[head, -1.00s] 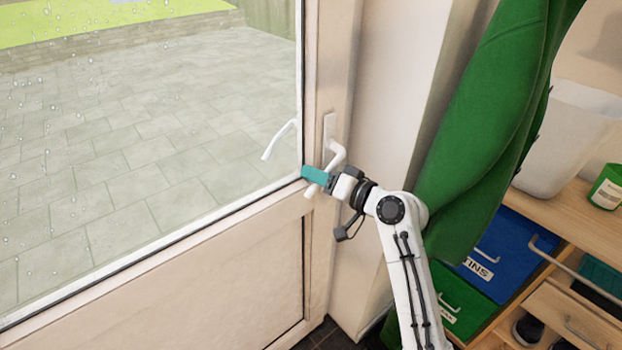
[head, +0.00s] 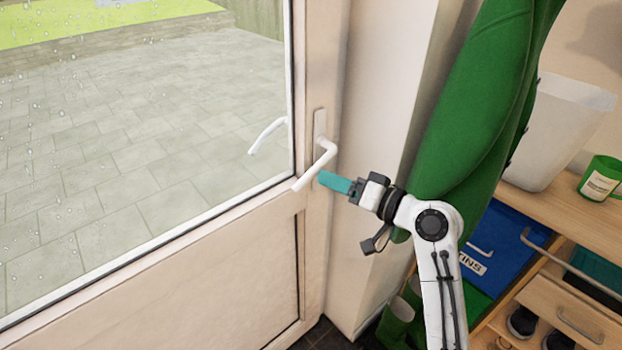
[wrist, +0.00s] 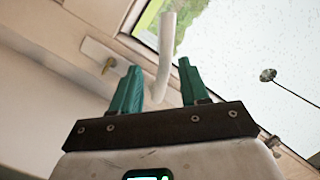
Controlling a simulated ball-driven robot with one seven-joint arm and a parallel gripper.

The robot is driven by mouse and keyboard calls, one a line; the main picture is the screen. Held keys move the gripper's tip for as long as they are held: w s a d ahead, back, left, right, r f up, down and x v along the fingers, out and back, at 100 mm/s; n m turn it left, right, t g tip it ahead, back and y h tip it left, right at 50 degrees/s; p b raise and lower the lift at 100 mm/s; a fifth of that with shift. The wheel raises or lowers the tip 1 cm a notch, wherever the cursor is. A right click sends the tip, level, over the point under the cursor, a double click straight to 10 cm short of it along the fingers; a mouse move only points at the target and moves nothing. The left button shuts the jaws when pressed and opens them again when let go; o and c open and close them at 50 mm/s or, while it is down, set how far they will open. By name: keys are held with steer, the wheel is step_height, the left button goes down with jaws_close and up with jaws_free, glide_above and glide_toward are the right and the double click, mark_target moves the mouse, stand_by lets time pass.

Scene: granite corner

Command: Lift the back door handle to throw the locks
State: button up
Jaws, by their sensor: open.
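The white door handle (head: 316,167) sits on a plate on the door's edge stile, its lever sloping down to the left in the head view. A matching white handle (head: 265,136) shows through the glass. My gripper (head: 322,181) has teal fingers and is open, just right of the lever and empty as far as I can see. In the wrist view, the lever (wrist: 166,50) runs up between and past the spread fingers (wrist: 159,65). I cannot tell how deep it is between them. A brass key or lock part (wrist: 108,65) shows on the plate.
The glazed white door (head: 240,265) fills the left, with paving outside. A green cloth (head: 460,120) hangs right of the frame, close to my arm. Further right a wooden unit holds a white bin (head: 555,130), a green mug (head: 599,180) and a blue drawer (head: 500,255).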

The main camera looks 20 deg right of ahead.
steer(key=v, duration=0.3)
steer(key=shift+s+r, duration=0.1)
steer(key=shift+s, duration=0.15)
steer(key=s+a+f+n+g+h, duration=0.15)
steer(key=s+f+g, duration=0.25)
steer(key=s+f, duration=0.4)
steer(key=s+f+g+h, duration=0.3)
steer(key=s+f, duration=0.2)
steer(key=f, duration=0.5)
steer(key=s+d+f+g+h, duration=0.2)
steer(key=s+f+g, duration=0.1)
steer(key=s, duration=0.6)
steer(key=s+d+f+n+g+h, duration=0.1)
steer(key=s+d+f+g+h, duration=0.1)
steer(key=s, duration=0.7)
step_height(320, 180, down, 3)
steer(key=shift+s+r+g, duration=0.2)
steer(key=shift+s+g, duration=0.1)
steer(key=shift+g, duration=0.6)
